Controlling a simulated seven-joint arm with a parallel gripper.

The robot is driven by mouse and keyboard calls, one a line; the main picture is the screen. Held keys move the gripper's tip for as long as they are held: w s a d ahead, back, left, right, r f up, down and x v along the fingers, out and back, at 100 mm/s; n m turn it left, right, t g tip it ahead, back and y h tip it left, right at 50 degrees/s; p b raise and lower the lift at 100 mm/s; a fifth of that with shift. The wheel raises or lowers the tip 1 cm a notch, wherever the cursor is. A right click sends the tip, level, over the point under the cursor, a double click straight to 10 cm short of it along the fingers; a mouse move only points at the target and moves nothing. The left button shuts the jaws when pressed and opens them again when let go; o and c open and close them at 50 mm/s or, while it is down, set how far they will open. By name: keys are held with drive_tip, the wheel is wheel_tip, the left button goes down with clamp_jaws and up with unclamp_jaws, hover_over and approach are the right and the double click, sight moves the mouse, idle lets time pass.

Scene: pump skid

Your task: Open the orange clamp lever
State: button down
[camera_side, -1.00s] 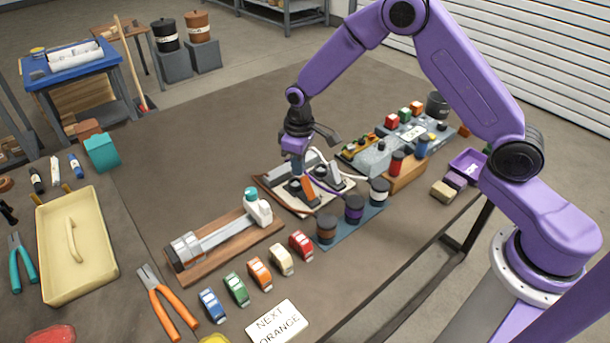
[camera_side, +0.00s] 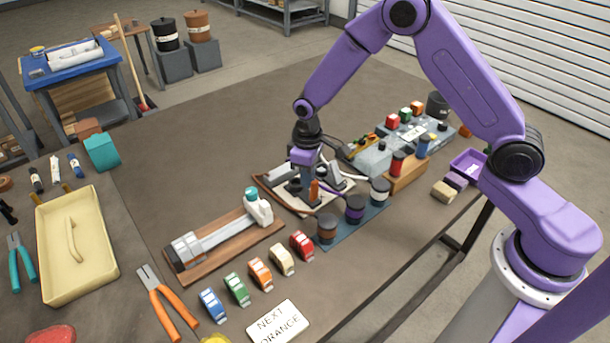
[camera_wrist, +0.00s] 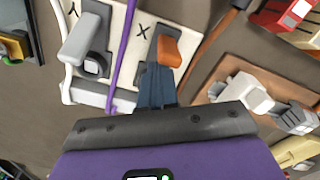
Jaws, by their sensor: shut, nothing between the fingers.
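The orange clamp lever (camera_side: 313,190) is on a pale clamp board (camera_side: 334,190) near the table's middle. In the wrist view the lever (camera_wrist: 168,51) sits beside the letter X. A grey lever (camera_wrist: 80,38) sits on the same board by the letter Y. My gripper (camera_side: 308,180) is down at the board, right by the orange lever. In the wrist view its shut fingers (camera_wrist: 157,80) end at the lever's lower left edge and cover part of its base. Whether the fingertips touch the lever is hard to tell.
Purple and pale hoses run over the board (camera_wrist: 122,50). A blue mat with spools (camera_side: 355,208) stands just in front. A wooden base with a grey and white device (camera_side: 225,240) lies to the left. Bare table (camera_side: 215,140) is free behind.

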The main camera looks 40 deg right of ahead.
drive_tip(key=shift+s, duration=0.4)
wheel_tip(320, 180, up, 6)
drive_tip(key=shift+w, duration=0.45)
idle(0.4)
drive_tip(key=s+a+r+n, duration=0.15)
drive_tip(key=s+r, duration=0.25)
drive_tip(key=s, duration=0.4)
drive_tip(key=s+r+n, duration=0.2)
drive_tip(key=s+r, duration=0.3)
drive_tip(key=s, duration=0.3)
drive_tip(key=s+d+r+n, duration=0.1)
drive_tip(key=s+d, duration=0.2)
drive_tip(key=s, duration=0.5)
drive_tip(key=s+d+r+n, duration=0.1)
drive_tip(key=s+d, duration=0.3)
drive_tip(key=s, duration=0.4)
drive_tip(key=shift+s+r+n, duration=0.25)
drive_tip(key=shift+s+n, duration=0.05)
drive_tip(key=shift+n, duration=0.25)
